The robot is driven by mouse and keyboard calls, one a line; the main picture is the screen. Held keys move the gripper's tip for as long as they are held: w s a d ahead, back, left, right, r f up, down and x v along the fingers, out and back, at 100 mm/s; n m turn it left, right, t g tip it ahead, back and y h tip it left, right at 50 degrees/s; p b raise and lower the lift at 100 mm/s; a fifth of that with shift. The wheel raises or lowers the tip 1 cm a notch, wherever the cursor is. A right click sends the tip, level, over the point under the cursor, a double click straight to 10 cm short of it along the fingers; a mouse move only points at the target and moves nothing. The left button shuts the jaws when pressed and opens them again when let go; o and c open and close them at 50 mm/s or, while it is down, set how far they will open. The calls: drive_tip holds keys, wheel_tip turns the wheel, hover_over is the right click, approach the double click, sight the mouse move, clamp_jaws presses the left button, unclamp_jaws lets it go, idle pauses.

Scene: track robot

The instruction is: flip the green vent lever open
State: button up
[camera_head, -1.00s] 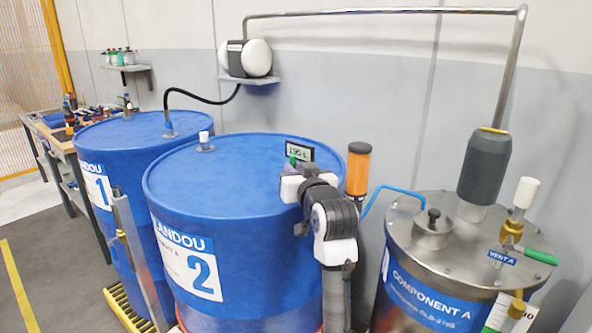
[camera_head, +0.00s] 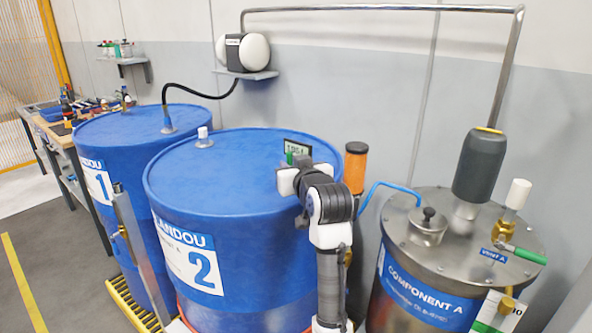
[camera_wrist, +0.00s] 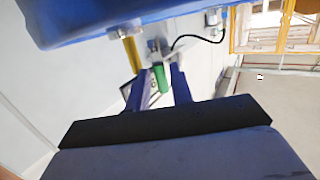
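The green vent lever (camera_head: 530,256) sticks out to the right from a brass valve with a white cap, on the lid of the steel Component A tank (camera_head: 465,240). A blue label reading VENT A (camera_head: 494,256) sits beside it. My gripper (camera_head: 288,168) is far left of the lever, at the right side of blue drum 2, in front of a small display. In the wrist view my gripper (camera_wrist: 158,82) shows two fingers apart. A green piece (camera_wrist: 160,77) shows between them; I cannot tell whether they touch it. The lever is not recognisable in the wrist view.
Blue drum 2 (camera_head: 215,165) and drum 1 (camera_head: 130,130) stand left of the tank. An orange cylinder (camera_head: 355,170) and a thin blue hose (camera_head: 385,187) lie between my arm and the tank. A dark grey cylinder (camera_head: 480,165) with a pipe stands behind the lever.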

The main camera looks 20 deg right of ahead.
drive_tip(key=s+r+b, duration=0.2)
drive_tip(key=s, duration=1.1)
drive_tip(key=shift+s+a+b, duration=0.15)
drive_tip(key=shift+s+b, duration=0.15)
drive_tip(key=shift+b, duration=0.05)
